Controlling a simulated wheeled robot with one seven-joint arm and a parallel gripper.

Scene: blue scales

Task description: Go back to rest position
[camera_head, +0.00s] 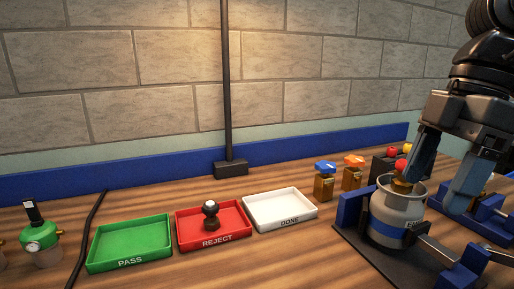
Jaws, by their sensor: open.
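My gripper (436,192) is at the right, pointing down with its two grey fingers apart. It is beside and partly in front of a grey gas canister (392,218) with a brass fitting and a red knob (401,165) on top. The left finger overlaps the canister's top right in the picture; I cannot tell whether it touches. No object shows between the fingers. The canister stands upright between blue clamps (350,207) on a dark plate (352,246). My arm fills the upper right.
Green PASS tray (130,240), red REJECT tray (240,231) holding a dark knobbed part (210,212), and white DONE tray (280,208) line the table. Two brass valves, blue-topped (325,182) and orange-topped (353,174), stand behind. A black post (226,90) rises at the back. A green regulator (40,235) is far left.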

